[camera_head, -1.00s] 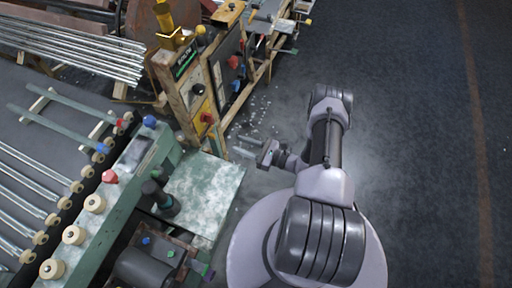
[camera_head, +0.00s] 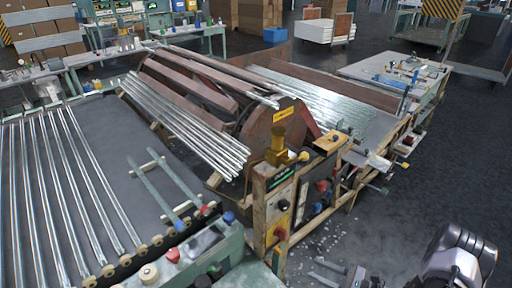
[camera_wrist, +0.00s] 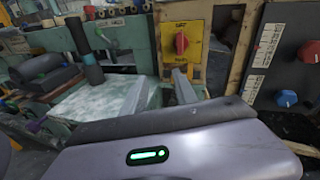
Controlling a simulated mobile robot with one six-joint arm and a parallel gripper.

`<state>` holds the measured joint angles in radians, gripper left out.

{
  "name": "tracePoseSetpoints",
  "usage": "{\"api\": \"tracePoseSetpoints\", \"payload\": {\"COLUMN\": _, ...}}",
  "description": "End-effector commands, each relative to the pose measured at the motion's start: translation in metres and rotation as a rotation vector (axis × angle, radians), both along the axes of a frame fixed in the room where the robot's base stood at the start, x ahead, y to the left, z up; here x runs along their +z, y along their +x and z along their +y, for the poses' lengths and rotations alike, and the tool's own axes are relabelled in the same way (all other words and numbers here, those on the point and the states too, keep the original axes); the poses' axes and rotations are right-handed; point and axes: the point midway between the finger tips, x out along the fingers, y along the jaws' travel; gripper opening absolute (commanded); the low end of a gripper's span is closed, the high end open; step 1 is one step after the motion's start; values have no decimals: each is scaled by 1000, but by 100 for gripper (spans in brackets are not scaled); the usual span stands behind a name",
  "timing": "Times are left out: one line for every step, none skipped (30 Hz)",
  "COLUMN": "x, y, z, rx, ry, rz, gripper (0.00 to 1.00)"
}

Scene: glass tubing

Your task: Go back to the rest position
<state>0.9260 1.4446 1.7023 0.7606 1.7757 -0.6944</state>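My gripper (camera_head: 325,272) shows at the bottom edge of the head view, right of the wooden-framed control cabinet (camera_head: 258,212). Part of my arm (camera_head: 460,258) is in the lower right corner; the rest is cut off by the frame. In the wrist view, the two fingers of my gripper (camera_wrist: 159,92) stand apart with nothing between them. They point toward the yellow plate with a red knob (camera_wrist: 181,42) on the cabinet front. No contact shows.
A green table top (camera_wrist: 92,110) lies left of the fingers in the wrist view. Glass tubes (camera_head: 185,125) lie on a rack beside a rusty drum machine (camera_head: 270,125). Small shards litter the floor by the cabinet. Dark floor (camera_head: 440,195) is open on the right.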

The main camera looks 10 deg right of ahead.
Motion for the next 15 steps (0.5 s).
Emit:
{"api": "tracePoseSetpoints", "payload": {"x": 36, "y": 11, "z": 10, "rx": 121, "ry": -91, "rz": -23, "gripper": 35}}
{"api": "tracePoseSetpoints", "payload": {"x": 58, "y": 13, "z": 19, "rx": 199, "ry": -147, "rz": -31, "gripper": 35}}
{"api": "tracePoseSetpoints", "payload": {"x": 86, "y": 13, "z": 33, "rx": 302, "ry": -228, "rz": -42, "gripper": 35}}
{"api": "tracePoseSetpoints", "payload": {"x": 106, "y": 12, "z": 43, "rx": 375, "ry": -292, "rz": -53, "gripper": 35}}
{"api": "tracePoseSetpoints", "payload": {"x": 126, "y": 9, "z": 54, "rx": 447, "ry": -361, "rz": -66, "gripper": 35}}
{"api": "tracePoseSetpoints", "payload": {"x": 151, "y": 3, "z": 69, "rx": 537, "ry": -457, "rz": -83, "gripper": 35}}
{"api": "tracePoseSetpoints", "payload": {"x": 169, "y": -3, "z": 79, "rx": 600, "ry": -531, "rz": -100, "gripper": 35}}
{"api": "tracePoseSetpoints", "payload": {"x": 187, "y": -10, "z": 90, "rx": 659, "ry": -608, "rz": -119, "gripper": 35}}
{"api": "tracePoseSetpoints", "payload": {"x": 208, "y": -22, "z": 102, "rx": 731, "ry": -715, "rz": -148, "gripper": 35}}
{"api": "tracePoseSetpoints", "payload": {"x": 222, "y": -31, "z": 111, "rx": 778, "ry": -796, "rz": -172, "gripper": 35}}
{"api": "tracePoseSetpoints", "payload": {"x": 236, "y": -41, "z": 119, "rx": 821, "ry": -879, "rz": -200, "gripper": 35}}
{"api": "tracePoseSetpoints", "payload": {"x": 253, "y": -55, "z": 128, "rx": 870, "ry": -991, "rz": -240, "gripper": 35}}
{"api": "tracePoseSetpoints", "payload": {"x": 265, "y": -66, "z": 134, "rx": 899, "ry": -1074, "rz": -275, "gripper": 35}}
{"api": "tracePoseSetpoints", "payload": {"x": 275, "y": -77, "z": 139, "rx": 924, "ry": -1160, "rz": -313, "gripper": 35}}
{"api": "tracePoseSetpoints", "payload": {"x": 288, "y": -91, "z": 144, "rx": 944, "ry": -1270, "rz": -368, "gripper": 35}}
